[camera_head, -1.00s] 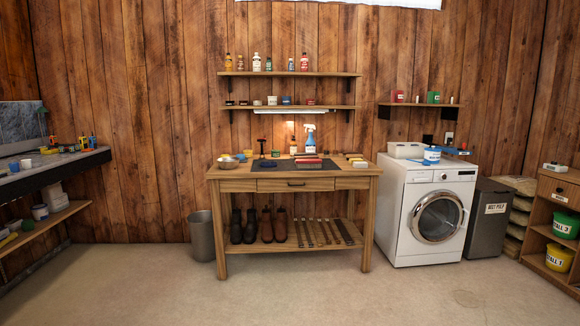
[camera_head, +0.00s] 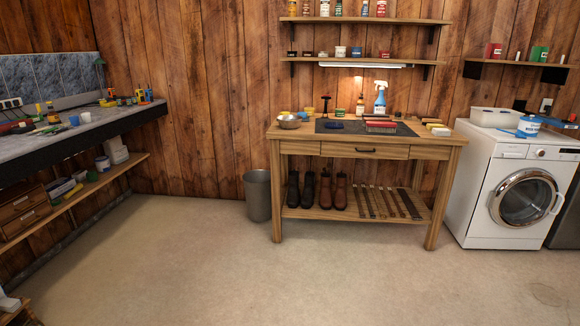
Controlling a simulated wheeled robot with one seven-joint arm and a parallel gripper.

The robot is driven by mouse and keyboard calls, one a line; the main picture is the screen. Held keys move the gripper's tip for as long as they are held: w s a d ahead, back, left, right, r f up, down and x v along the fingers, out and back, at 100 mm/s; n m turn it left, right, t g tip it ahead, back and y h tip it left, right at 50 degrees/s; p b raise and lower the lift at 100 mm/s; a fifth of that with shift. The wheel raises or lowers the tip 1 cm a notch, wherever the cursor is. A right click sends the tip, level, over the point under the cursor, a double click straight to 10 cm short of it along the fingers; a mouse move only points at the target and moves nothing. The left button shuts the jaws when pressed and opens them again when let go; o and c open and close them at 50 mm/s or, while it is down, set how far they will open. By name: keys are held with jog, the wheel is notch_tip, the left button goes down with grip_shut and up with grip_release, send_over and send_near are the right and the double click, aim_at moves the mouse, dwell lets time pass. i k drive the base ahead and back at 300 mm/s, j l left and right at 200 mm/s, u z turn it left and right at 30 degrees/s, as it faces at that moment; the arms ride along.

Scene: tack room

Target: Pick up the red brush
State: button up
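A red, brush-like item (camera_head: 380,124) lies on the dark mat (camera_head: 343,128) on top of the wooden workbench (camera_head: 288,133). It is small at this distance, and I cannot make out its bristles clearly. A dark blue item (camera_head: 334,125) lies to its left on the mat. Another long red item (camera_head: 18,125) lies on the counter at the left; I cannot tell what it is. My gripper is not in view.
A grey bin (camera_head: 257,195) stands left of the workbench. Boots (camera_head: 325,190) and straps (camera_head: 390,202) fill its lower shelf. A white washing machine (camera_head: 510,185) stands to the right. The left counter (camera_head: 80,130) holds clutter. The floor (camera_head: 215,275) in front is clear.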

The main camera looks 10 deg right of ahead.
aim_at(378, 127)
jog(key=i, duration=3.8)
jog(key=i+z, duration=0.25)
jog(key=i, duration=0.25)
jog(key=i+j+z, duration=0.3)
jog(key=i, duration=0.2)
